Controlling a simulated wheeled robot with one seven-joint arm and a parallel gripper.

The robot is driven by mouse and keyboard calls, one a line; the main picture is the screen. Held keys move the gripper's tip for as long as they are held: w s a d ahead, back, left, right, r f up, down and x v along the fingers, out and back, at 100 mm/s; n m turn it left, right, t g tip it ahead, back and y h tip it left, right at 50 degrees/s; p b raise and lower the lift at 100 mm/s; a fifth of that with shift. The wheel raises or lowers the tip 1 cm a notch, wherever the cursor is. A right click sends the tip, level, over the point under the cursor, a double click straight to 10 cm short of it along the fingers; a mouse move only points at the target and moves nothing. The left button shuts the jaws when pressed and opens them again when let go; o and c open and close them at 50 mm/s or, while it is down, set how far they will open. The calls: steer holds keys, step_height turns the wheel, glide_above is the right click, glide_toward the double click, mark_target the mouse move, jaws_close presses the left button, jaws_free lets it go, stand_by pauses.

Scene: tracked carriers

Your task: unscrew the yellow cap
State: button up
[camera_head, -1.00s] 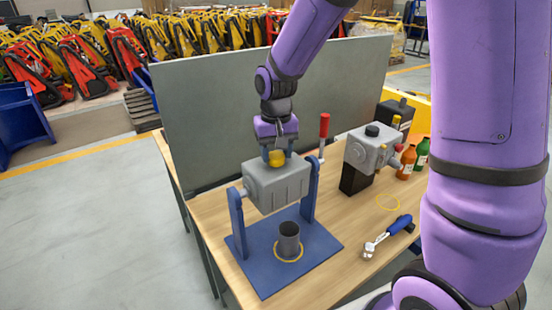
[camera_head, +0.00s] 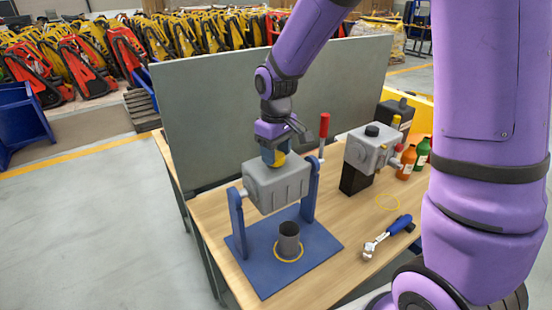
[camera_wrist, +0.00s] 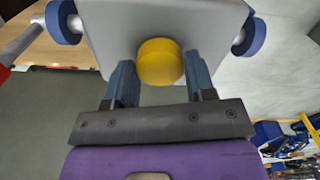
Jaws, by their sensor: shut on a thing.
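The yellow cap (camera_head: 279,158) sits on top of a grey box-shaped housing (camera_head: 277,188), which hangs between two blue uprights on a blue base plate (camera_head: 262,272). My gripper (camera_head: 272,156) points down over the housing with its blue fingers at the cap. In the wrist view, the cap (camera_wrist: 160,62) lies between the two fingers of my gripper (camera_wrist: 160,75), against the grey housing (camera_wrist: 113,35). My gripper is shut on the cap.
A grey cup (camera_head: 289,240) stands on the base plate inside a yellow ring. A red-handled lever (camera_head: 324,126) rises beside the right upright. To the right are a grey device (camera_head: 372,150), bottles (camera_head: 407,162) and a blue-handled wrench (camera_head: 387,236). A grey panel (camera_head: 215,120) stands behind.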

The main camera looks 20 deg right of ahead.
steer(key=shift+r+n, duration=0.15)
steer(key=shift+n, duration=0.75)
steer(key=shift+r, duration=0.15)
steer(key=shift+r, duration=1.1)
steer(key=shift+r, duration=0.25)
steer(key=shift+r, duration=1.7)
steer(key=shift+o, duration=1)
steer(key=shift+c, duration=1.3)
steer(key=shift+s, duration=0.1)
